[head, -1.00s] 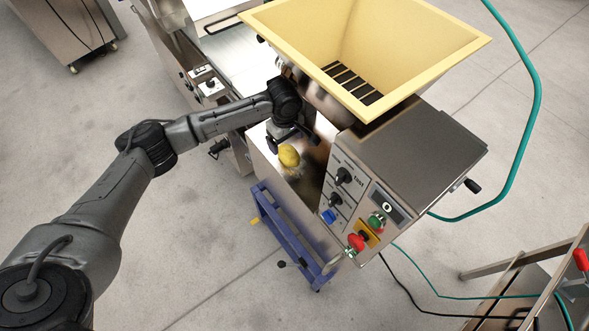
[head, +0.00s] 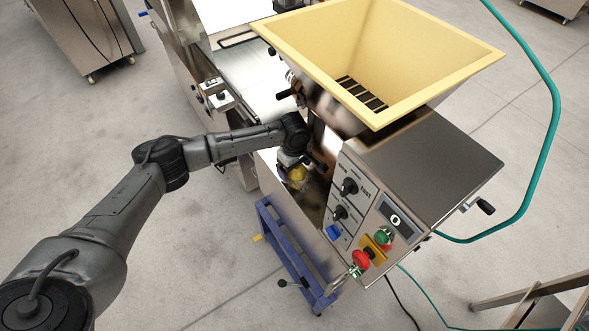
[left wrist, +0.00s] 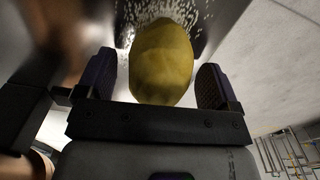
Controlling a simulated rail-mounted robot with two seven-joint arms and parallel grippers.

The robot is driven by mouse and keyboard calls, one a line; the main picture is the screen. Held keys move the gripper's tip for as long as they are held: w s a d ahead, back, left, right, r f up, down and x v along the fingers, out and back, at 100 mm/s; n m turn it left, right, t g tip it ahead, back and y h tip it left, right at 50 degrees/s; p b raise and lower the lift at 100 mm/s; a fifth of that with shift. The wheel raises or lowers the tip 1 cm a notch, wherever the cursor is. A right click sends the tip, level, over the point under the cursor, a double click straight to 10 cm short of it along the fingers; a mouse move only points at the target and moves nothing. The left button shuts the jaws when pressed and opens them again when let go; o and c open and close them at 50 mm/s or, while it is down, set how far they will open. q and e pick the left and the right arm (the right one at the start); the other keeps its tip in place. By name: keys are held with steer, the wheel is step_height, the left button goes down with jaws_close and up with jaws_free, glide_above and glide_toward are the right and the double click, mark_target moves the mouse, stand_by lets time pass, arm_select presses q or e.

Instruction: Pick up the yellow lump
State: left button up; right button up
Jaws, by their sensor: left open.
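The yellow lump (head: 298,174) lies on the steel surface of the machine, below the hopper and left of the control panel. In the left wrist view the lump (left wrist: 161,63) fills the space between the two dark finger pads. My left gripper (head: 296,165) is at the lump and partly covers it in the head view. In the left wrist view my left gripper (left wrist: 158,80) is open, with a finger on each side of the lump. My right gripper is not in view.
The yellow hopper (head: 430,60) stands above and right of my left gripper. The control panel (head: 365,215) with knobs and buttons is close on the right. A conveyor (head: 250,75) lies behind. A blue frame (head: 290,255) stands in front, with open floor to its left.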

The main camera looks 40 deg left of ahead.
arm_select(q)
steer(key=shift+c, duration=0.5)
steer(key=shift+r, duration=0.1)
steer(key=c, duration=1)
